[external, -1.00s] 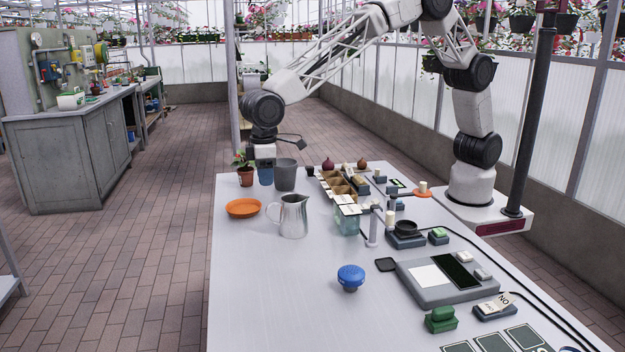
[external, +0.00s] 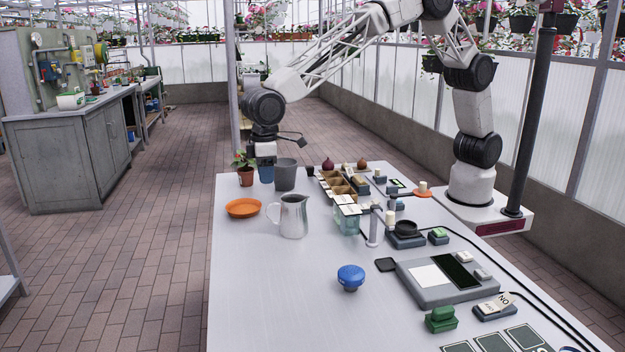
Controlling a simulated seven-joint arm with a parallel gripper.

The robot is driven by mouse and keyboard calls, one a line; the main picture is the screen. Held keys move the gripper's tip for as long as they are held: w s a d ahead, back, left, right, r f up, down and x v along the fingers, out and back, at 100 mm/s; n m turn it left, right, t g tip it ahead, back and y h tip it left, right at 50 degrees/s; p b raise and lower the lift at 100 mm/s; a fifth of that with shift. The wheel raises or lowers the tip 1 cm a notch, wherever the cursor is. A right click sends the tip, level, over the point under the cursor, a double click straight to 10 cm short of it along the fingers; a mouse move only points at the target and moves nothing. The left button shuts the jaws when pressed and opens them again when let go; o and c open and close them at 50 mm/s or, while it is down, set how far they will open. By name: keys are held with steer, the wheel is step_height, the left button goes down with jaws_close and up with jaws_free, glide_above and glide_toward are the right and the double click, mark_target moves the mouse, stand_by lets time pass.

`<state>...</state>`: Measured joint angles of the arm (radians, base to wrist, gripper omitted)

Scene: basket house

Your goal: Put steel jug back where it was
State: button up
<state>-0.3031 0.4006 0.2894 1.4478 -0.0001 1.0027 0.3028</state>
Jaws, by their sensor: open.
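The steel jug (external: 293,217) stands upright on the white table (external: 270,290), left of the middle, with its handle to the left. My gripper (external: 265,162) is at the table's far end, low over a blue cup (external: 266,175). It is open, though its fingers are hard to make out at this size. The gripper is behind the jug and to its left, clear of it. I cannot tell whether the gripper touches the blue cup.
A grey pot (external: 286,174) and a potted plant (external: 245,175) flank the blue cup closely. A glass jar (external: 347,220) and seed trays stand right.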

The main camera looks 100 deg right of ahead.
steer(key=s+d+r, duration=0.6)
steer(key=s, duration=0.3)
steer(key=s+d+r+t, duration=0.1)
steer(key=s+d+r, duration=0.55)
steer(key=s, duration=0.25)
steer(key=s+d+r, duration=0.6)
steer(key=s+d, duration=0.1)
steer(key=s, duration=0.3)
steer(key=s+d+f, duration=0.1)
steer(key=s+d, duration=0.2)
steer(key=s, duration=0.7)
steer(key=s+d+f+t, duration=0.1)
steer(key=s+d, duration=0.2)
steer(key=s, duration=0.8)
steer(key=s+d+f, duration=0.2)
steer(key=s+d, duration=0.1)
steer(key=s, duration=0.8)
steer(key=shift+t, duration=0.3)
